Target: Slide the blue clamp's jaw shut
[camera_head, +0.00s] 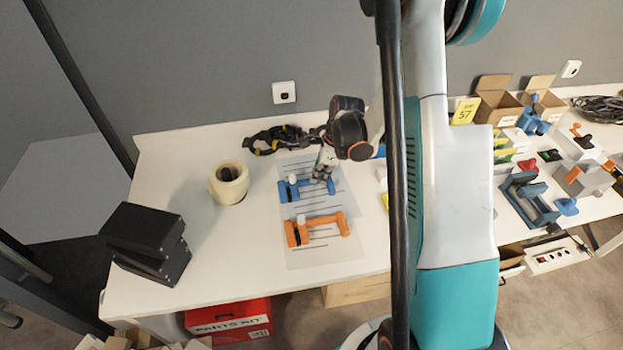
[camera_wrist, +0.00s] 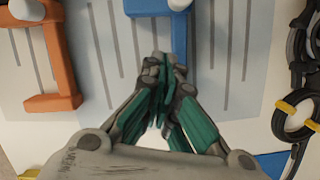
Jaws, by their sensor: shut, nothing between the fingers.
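The blue clamp (camera_head: 291,191) lies on a pale sheet with dark lines, on the white table in the head view. In the wrist view its blue body (camera_wrist: 179,42) runs down from the top edge to my fingertips. My gripper (camera_head: 323,178) is at the clamp's right end, above or against it; I cannot tell if it touches. In the wrist view my gripper (camera_wrist: 163,66) is shut and empty, its fingertips together beside the blue bar. The gripper and fingers hide part of the clamp's right end. A white knob (camera_head: 293,179) shows at the clamp's left part.
An orange clamp (camera_head: 318,227) lies nearer the front on the same sheet (camera_head: 302,258). A tape roll (camera_head: 229,184) and black boxes (camera_head: 146,243) stand to the left. Cartons (camera_head: 497,104) and coloured parts fill the table's right side.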

